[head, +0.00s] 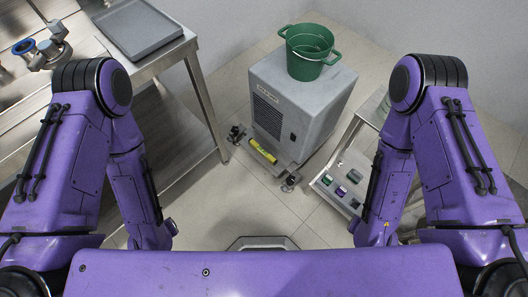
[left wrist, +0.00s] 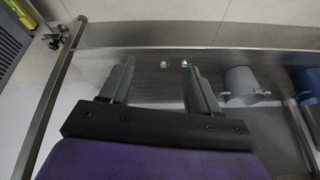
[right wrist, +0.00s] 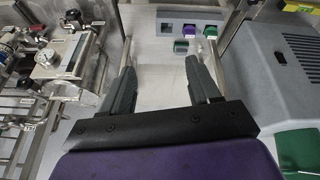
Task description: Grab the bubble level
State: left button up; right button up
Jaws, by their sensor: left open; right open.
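The bubble level, a small yellow-green bar (head: 263,151), lies on the low front ledge of a grey box-shaped machine (head: 300,105) on the floor. Its yellow edge also shows at the top left of the left wrist view (left wrist: 7,10) and the top right of the right wrist view (right wrist: 299,6). My left gripper (left wrist: 157,72) is open and empty, above a steel shelf and well apart from the level. My right gripper (right wrist: 160,68) is open and empty, above a cart, also apart from the level. In the head view my arms hide most of both grippers.
A green bucket (head: 310,52) stands on the machine. A steel table (head: 170,58) with a grey tray (head: 138,27) is at left. A cart (head: 326,188) with small coloured items is at right. Floor between is clear.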

aim_at(270, 158)
jog(key=u, duration=0.1)
jog(key=k, duration=0.5)
jog(key=z, duration=0.75)
jog(key=i, duration=0.85)
jog(key=u, duration=0.4)
